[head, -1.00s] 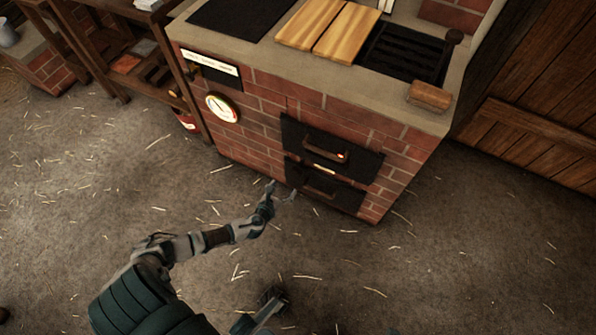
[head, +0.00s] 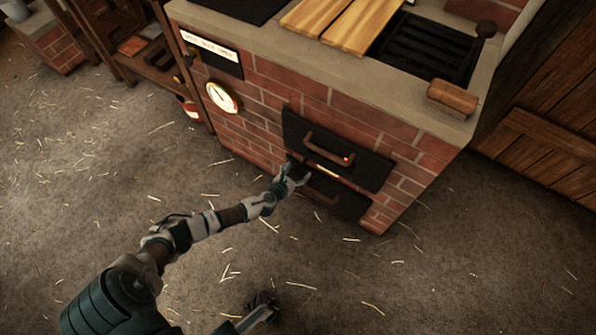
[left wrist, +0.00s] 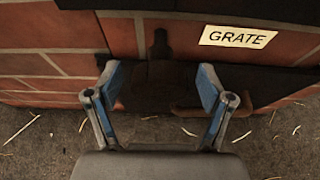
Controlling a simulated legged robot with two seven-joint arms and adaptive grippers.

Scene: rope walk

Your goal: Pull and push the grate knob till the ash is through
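The brick stove front carries a dark upper door (head: 368,166) and a dark lower door (head: 350,204). A pale label (head: 328,171) lies between them; in the left wrist view the label (left wrist: 238,37) reads GRATE. Beside it a dark stem and rounded knob (left wrist: 157,84) show between my left fingers. My left gripper (head: 295,180) is open at the left end of the label; in the left wrist view its fingers (left wrist: 160,90) stand apart on both sides of the knob. I cannot tell whether they touch it. A dark part of mine, perhaps the right gripper (head: 262,304), shows low down, its fingers unclear.
The upper door has a bar handle (head: 325,144). A round gauge (head: 223,97) sits on the bricks to the left. On top are wooden boards (head: 350,28), a dark grill (head: 428,48) and a wooden block (head: 453,97). The straw-strewn floor (head: 420,285) is clear.

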